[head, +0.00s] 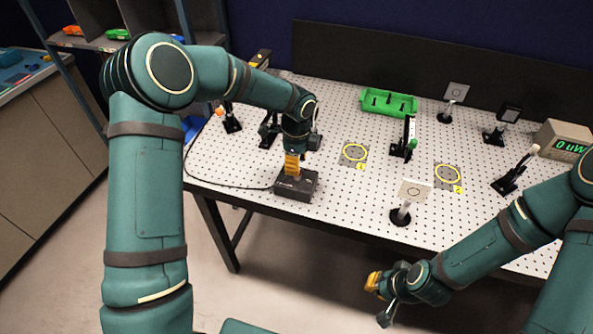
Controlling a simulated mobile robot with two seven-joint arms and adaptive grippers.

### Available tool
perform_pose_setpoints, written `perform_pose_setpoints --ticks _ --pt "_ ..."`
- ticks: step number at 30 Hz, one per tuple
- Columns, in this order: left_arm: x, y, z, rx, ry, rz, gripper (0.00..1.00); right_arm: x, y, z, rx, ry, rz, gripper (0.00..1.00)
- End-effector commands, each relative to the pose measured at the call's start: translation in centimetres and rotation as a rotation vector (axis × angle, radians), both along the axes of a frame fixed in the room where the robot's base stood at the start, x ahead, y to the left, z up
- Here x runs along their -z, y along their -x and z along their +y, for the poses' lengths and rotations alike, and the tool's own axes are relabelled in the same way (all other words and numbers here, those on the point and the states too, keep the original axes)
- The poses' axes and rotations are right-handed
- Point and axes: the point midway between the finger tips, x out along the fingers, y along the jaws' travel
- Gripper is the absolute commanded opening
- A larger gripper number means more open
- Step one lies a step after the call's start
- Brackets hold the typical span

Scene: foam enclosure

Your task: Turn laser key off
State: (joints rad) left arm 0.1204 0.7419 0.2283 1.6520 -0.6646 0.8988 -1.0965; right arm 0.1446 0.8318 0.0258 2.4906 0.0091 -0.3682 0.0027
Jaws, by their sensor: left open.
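A dark box (306,186) sits at the front left edge of the perforated table, with a black cable running from it; I take it for the laser key box. My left gripper (292,167) points down at the top of this box, with its orange fingertips at or just above it. It is open. The key itself is hidden behind the fingers or too small to make out, and I cannot tell whether they touch it. My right gripper (379,299) hangs in front of the table's front edge, away from the box. Its fingers look spread and empty.
On the table (240,165) stand a green tray (388,103), a white card on a post (415,192), black optic mounts (403,149), yellow rings marked 1 (354,152) and 2 (447,175), and a meter (563,141) reading 0 uW. Bare table lies between them.

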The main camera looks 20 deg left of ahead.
Motion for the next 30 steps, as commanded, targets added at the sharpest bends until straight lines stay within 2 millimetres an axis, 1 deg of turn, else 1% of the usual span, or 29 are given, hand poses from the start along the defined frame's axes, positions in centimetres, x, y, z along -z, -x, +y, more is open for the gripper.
perform_pose_setpoints --ticks 1,3,7,12,19,20,21,23,30 --pt "0.9 0.1 0.0 0.0 0.001 0.004 0.38 0.1 0.0 0.0 0.0 0.0 0.0 0.0" --pt "1.9 0.1 0.0 0.0 0.001 0.002 0.38 0.1 0.0 0.0 0.0 0.0 0.0 0.0" --pt "3.1 0.0 0.0 0.0 0.001 0.001 0.38 0.1 0.0 0.0 0.0 0.0 0.0 0.0" --pt "3.6 0.0 0.0 -0.001 0.001 0.0 0.38 0.1 0.0 0.0 0.0 0.0 0.0 0.0" --pt "3.6 0.0 0.0 -0.001 0.001 0.0 0.38 0.1 0.0 0.0 0.0 0.0 0.0 0.0" --pt "3.6 0.0 0.0 -0.001 0.001 0.0 0.34 0.1 0.0 0.0 0.0 0.0 0.0 0.0" --pt "3.6 0.0 0.0 -0.001 0.001 0.0 0.2 0.1 0.0 0.0 0.0 0.0 0.0 0.0" --pt "3.6 0.0 0.0 -0.001 0.001 0.0 0.0 0.1 0.0 0.0 0.0 0.0 0.0 0.0" --pt "3.7 0.0 0.0 -0.002 0.001 0.0 0.0 0.2 0.0 0.0 0.0 0.0 0.0 0.0"
